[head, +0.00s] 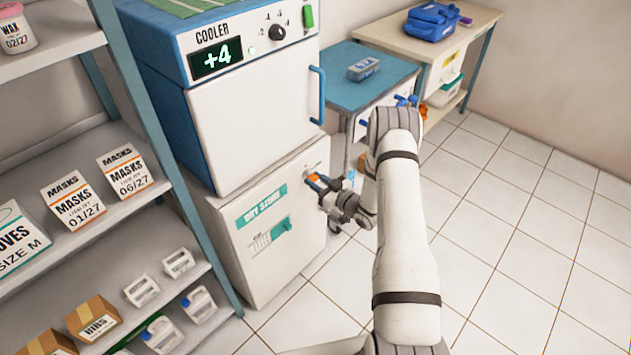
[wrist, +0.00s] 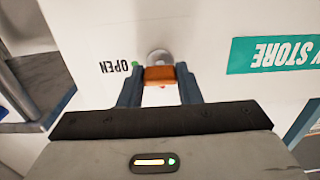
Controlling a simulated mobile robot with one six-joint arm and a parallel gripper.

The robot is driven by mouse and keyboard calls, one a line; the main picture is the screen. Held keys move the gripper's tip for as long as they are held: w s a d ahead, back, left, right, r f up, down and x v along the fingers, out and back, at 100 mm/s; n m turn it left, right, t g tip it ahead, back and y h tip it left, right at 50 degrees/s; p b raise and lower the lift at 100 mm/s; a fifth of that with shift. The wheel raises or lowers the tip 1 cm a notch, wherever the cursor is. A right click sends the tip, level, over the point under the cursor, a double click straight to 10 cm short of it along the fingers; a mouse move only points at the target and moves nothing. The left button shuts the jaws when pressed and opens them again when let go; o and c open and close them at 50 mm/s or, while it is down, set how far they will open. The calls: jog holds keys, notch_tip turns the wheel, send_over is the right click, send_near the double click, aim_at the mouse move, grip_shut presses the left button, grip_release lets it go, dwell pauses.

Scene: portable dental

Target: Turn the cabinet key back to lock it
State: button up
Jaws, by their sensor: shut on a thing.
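The white dry store cabinet (head: 275,245) stands below the cooler, with its door flush in the front. Its key has an orange head (wrist: 159,75) and sits in a round metal lock (wrist: 159,57) near the cabinet's upper right corner. My gripper (head: 316,182) reaches the lock from the right in the head view. In the wrist view my gripper (wrist: 159,88) has a finger on each side of the orange key head and is shut on it. The word OPEN (wrist: 115,68) and a green dot show upside down beside the lock. The key's shaft is hidden.
The cooler (head: 255,95) reads +4 and has a blue handle. A shelf rack (head: 180,190) with mask boxes stands at the left. A blue-topped cart (head: 385,70) and a bench (head: 425,45) stand behind my arm. Tiled floor (head: 530,230) is clear at the right.

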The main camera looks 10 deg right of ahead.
jog(key=shift+a, duration=0.15)
jog(key=c, duration=0.3)
